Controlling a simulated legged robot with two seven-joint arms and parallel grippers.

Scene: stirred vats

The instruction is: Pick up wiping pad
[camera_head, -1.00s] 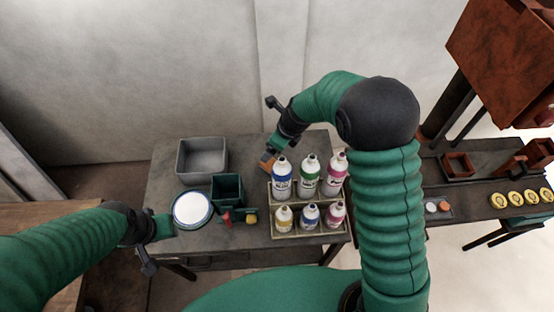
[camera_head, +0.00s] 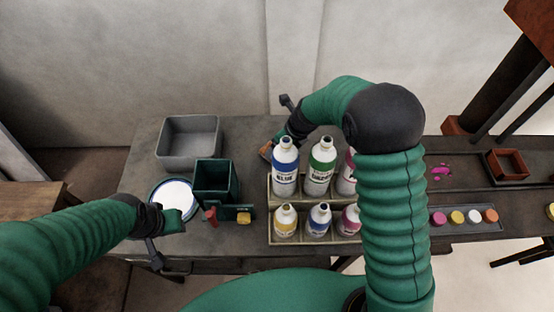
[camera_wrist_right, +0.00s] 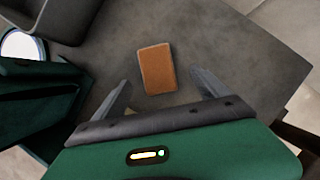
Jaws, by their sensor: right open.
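The wiping pad is an orange-brown rectangular block (camera_wrist_right: 157,68) lying flat on the grey table in the right wrist view. In the head view a small orange part of it (camera_head: 266,150) shows left of the blue-labelled bottle. My right gripper (camera_wrist_right: 163,86) is open, with one finger on either side of the space in front of the pad, and nothing is between the fingers. In the head view its fingers are mostly hidden behind the bottles. My left gripper (camera_head: 178,222) is beside the white round dish at the table's left; its jaws are not clear.
A rack (camera_head: 276,190) of several labelled bottles stands close to my right arm. A grey bin (camera_head: 188,160), a dark green box (camera_head: 215,182) and a white-topped round dish (camera_head: 174,194) stand to the left. Coloured discs (camera_head: 473,217) lie on the right table.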

